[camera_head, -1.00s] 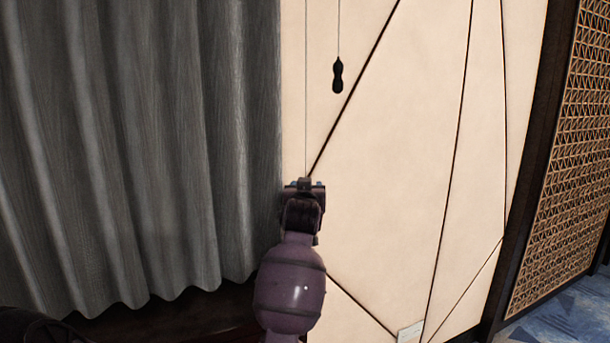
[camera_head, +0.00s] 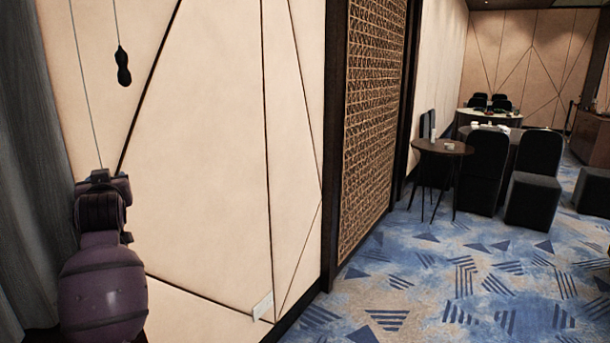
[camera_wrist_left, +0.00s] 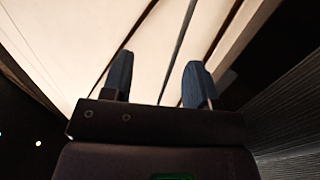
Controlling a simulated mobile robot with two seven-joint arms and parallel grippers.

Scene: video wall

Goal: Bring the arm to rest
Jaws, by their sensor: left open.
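My left arm rises from the lower left in the head view, with my left gripper (camera_head: 103,180) at its upper end in front of the cream wall panel (camera_head: 210,150). My right gripper is not in view.
A dark pull (camera_head: 123,67) hangs on a cord above my left gripper. A grey curtain (camera_head: 25,180) is at the left edge. Beyond a lattice screen (camera_head: 370,110) are a round table (camera_head: 441,148), dark chairs (camera_head: 536,180) and open patterned carpet (camera_head: 450,290).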

